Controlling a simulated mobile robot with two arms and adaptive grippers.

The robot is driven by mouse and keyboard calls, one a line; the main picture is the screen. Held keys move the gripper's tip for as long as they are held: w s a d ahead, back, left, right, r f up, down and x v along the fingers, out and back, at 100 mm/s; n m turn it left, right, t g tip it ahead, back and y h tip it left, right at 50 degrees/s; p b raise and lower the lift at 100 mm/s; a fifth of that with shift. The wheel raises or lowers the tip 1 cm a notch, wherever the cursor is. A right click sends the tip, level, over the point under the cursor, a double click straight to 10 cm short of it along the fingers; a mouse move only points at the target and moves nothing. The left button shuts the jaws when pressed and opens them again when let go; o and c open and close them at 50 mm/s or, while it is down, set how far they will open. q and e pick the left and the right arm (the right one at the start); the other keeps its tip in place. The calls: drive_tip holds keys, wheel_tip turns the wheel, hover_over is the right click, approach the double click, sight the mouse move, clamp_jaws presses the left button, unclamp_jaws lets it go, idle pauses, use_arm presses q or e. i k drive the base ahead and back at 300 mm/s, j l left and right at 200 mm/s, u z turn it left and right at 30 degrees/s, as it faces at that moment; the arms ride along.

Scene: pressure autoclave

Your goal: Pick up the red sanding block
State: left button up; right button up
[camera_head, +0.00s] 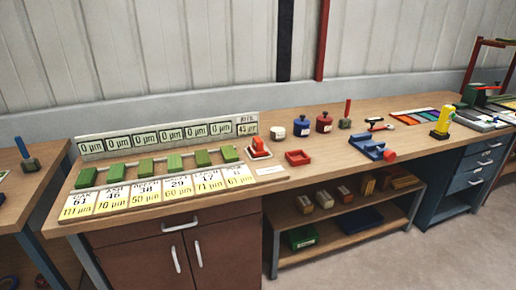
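A small red block-like object (259,148) with a pale lower edge sits on the wooden workbench (340,158), just right of the row of green blocks. It looks like the red sanding block, but it is small in the picture. A shallow red tray (298,158) lies to its right, apart from it. Neither of my grippers shows in the head view.
Several green blocks (174,162) stand on a sample board with number cards (146,193). Blue (302,126) and dark red (324,123) pots stand behind the tray. A blue vise-like tool (370,146) lies further right. Cabinet doors (175,250) and a low shelf (345,238) are below.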

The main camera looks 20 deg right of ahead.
sight(257, 150)
drive_tip(key=i+l+u, duration=0.35)
drive_tip(key=i+l, duration=0.35)
